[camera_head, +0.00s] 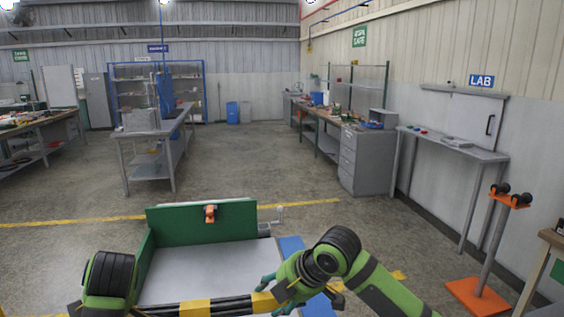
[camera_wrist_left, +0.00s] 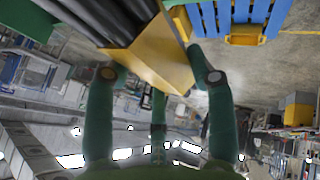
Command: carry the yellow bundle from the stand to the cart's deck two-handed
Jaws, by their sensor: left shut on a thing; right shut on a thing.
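The yellow bundle (camera_head: 232,305) is a set of black hoses with yellow bands, lying across the bottom of the head view. It passes in front of or over the near part of the cart's grey deck (camera_head: 205,268); its height above the deck is unclear. My right gripper (camera_head: 274,293) is shut on the bundle's right end. My left arm is at the lower left, its fingers out of the head view. In the left wrist view my left gripper (camera_wrist_left: 155,75) is shut on a yellow band (camera_wrist_left: 155,50), with black hoses running up left.
The cart has a green far wall (camera_head: 185,236) and a green left side. A blue slatted piece (camera_head: 291,248) lies right of the deck. An orange stand (camera_head: 480,298) with black rollers is at the right. Workbenches line the back; the floor beyond the cart is clear.

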